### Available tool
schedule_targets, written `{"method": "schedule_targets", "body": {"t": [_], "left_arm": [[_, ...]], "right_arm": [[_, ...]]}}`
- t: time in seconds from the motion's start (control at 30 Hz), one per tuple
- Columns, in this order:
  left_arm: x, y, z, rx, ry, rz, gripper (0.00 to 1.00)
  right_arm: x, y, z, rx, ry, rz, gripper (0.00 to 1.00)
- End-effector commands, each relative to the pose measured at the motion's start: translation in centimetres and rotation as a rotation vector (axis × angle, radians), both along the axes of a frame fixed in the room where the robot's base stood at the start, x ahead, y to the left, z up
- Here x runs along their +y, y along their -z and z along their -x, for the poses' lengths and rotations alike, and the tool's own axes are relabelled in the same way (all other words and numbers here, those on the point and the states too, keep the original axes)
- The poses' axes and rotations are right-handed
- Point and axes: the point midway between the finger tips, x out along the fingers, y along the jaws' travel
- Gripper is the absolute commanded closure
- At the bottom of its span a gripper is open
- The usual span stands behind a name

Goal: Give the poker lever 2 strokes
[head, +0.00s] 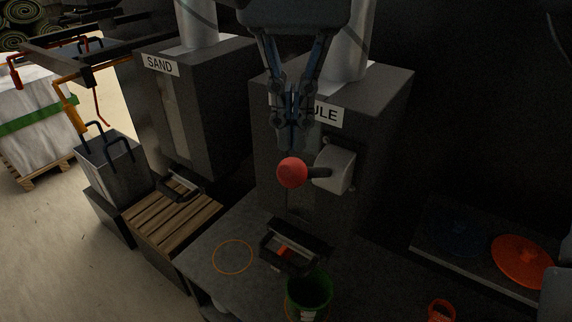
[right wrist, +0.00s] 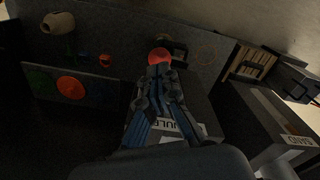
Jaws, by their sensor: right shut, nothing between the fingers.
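The poker lever ends in a red ball knob (head: 292,172) on a short dark arm, which comes out of a pale housing (head: 336,171) on the front of the dark granule cabinet (head: 385,115). My right gripper (head: 291,148) points down, shut and empty, just above the knob in the head view. In the right wrist view the knob (right wrist: 159,57) shows right at the fingertips (right wrist: 158,70). I cannot tell whether they touch it. The gripper hides part of the cabinet's label. My left gripper is not in view.
Below the lever, a dark tray (head: 312,242) and a green bucket (head: 309,292) stand on the grey table (head: 215,235). An orange ring (head: 233,257) lies left of them. The sand cabinet (head: 215,110) is left; an orange disc (head: 522,262) lies right.

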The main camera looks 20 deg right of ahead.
Motion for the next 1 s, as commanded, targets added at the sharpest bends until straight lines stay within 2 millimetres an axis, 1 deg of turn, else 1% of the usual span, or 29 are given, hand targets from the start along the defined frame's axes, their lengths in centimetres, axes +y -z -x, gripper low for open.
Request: {"method": "schedule_targets", "body": {"t": [0.37,0.47,0.87,1.0], "left_arm": [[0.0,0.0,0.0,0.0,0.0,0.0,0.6],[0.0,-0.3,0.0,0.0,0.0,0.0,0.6],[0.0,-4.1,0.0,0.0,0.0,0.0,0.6],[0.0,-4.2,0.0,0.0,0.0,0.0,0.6]], "right_arm": [[0.0,0.0,0.0,0.0,0.0,0.0,1.0],[0.0,-0.3,0.0,0.0,-0.001,0.0,1.0],[0.0,-4.5,0.0,0.001,-0.001,0.0,1.0],[0.0,-5.4,0.0,0.0,-0.001,-0.001,1.0]]}}
